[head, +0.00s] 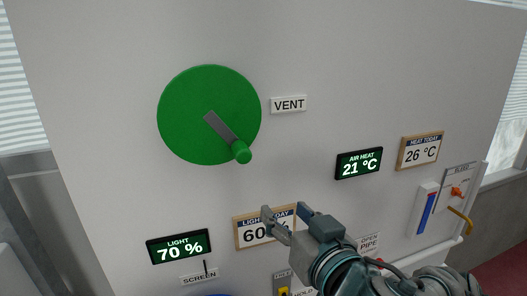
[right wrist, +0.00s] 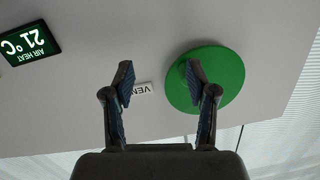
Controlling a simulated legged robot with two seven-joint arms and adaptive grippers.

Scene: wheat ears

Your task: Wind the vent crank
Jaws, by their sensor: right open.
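The vent crank is a green disc (head: 190,105) on the white panel, with a grey arm (head: 220,127) and a green knob (head: 241,152) at its lower right. A VENT label (head: 289,104) is to its right. My right gripper (head: 288,219) is open and empty, below and right of the knob and apart from it, in front of the light display card. In the right wrist view, the open fingers (right wrist: 165,82) point at the panel, with the green disc (right wrist: 229,75) partly behind the right finger. The grey arm is not clear there. My left gripper is not in view.
The panel carries a LIGHT 70 % display (head: 179,247), an AIR HEAT 21 °C display (head: 359,163) and a HEAT TODAY card (head: 421,151). A yellow handle (head: 460,219) juts out at the far right. The panel between crank and right gripper is clear.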

